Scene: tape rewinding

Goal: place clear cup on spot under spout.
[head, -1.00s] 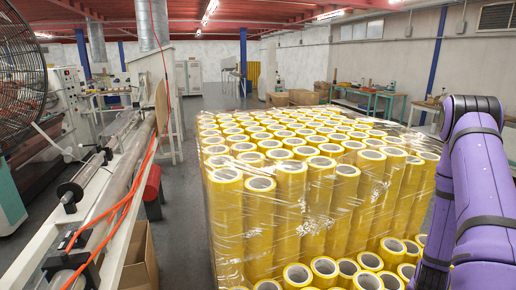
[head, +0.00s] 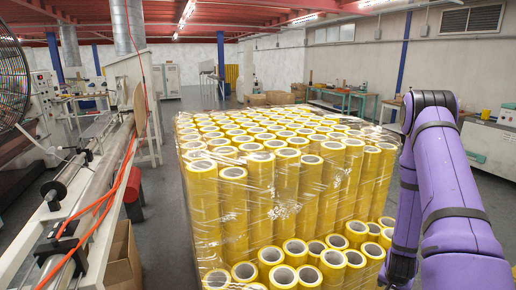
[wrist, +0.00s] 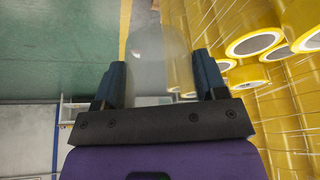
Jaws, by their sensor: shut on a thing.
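My gripper (wrist: 160,90) is shut on the clear cup (wrist: 159,52) in the wrist view. The cup is see-through and sits between the two dark fingers, its rounded far end reaching past the fingertips. In the head view my purple arm stands at the right, and the gripper and cup do not show there. No spout and no spot under one can be made out in either view.
A large wrapped stack of yellow tape rolls (head: 275,185) stands right in front. A long machine (head: 75,215) with orange cables runs along the left, with a cardboard box (head: 123,258) beside it. Workbenches (head: 345,103) line the back right wall. Grey floor shows between.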

